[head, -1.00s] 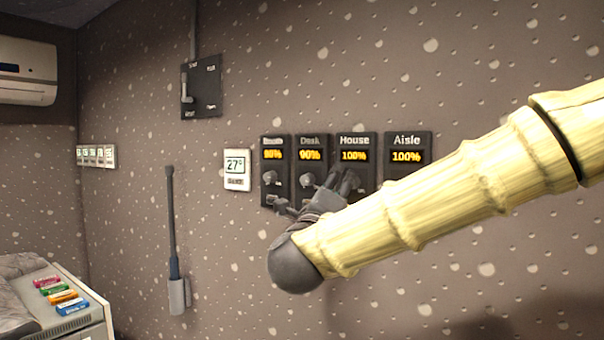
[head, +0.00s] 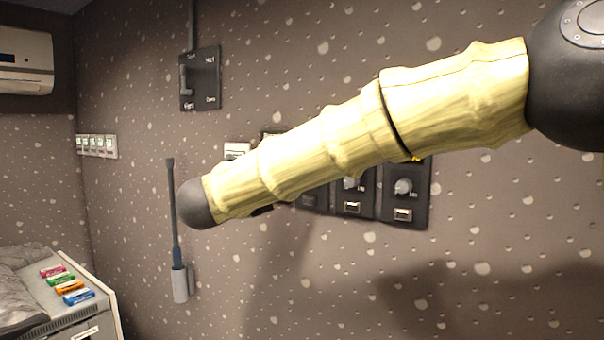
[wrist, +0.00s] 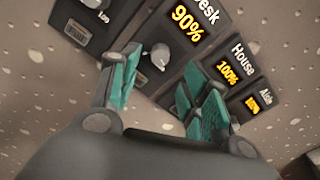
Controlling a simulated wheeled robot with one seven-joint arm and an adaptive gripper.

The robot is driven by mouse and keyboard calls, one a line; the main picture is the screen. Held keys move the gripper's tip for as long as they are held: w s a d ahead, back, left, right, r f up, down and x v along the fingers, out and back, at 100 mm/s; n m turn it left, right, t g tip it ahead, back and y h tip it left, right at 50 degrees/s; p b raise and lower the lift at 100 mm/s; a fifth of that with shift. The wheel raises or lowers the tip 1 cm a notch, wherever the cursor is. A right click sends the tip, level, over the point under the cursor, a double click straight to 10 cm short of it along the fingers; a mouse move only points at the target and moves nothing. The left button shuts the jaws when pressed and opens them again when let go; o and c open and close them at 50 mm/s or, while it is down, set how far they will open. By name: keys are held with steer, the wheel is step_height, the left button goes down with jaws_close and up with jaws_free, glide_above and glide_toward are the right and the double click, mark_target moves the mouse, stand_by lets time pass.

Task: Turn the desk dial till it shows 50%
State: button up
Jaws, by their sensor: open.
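In the wrist view the desk panel (wrist: 180,52) reads "Desk" and 90% in yellow digits. Its round grey dial (wrist: 159,53) has a light pointer mark. My gripper (wrist: 163,66) has green-padded fingers that are open, one on each side of the dial in the picture. The dial shows between the fingertips; I cannot tell whether either finger touches it. In the head view my arm hides the desk dial and its readout, and the gripper is behind the arm. Only the lower part of the desk panel (head: 315,198) shows there.
The House panel (wrist: 232,68) reads 100% and sits right of Desk. The Aisle panel (head: 406,210) is the rightmost, with a visible dial. Another panel (wrist: 92,22) is left of Desk. A lever switch plate (head: 200,78) and a grey rod in a holder (head: 180,283) are on the wall.

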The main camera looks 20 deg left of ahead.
steer(key=p+x, duration=0.2)
steer(key=x, duration=0.4)
steer(key=shift+w, duration=0.2)
jaws_close()
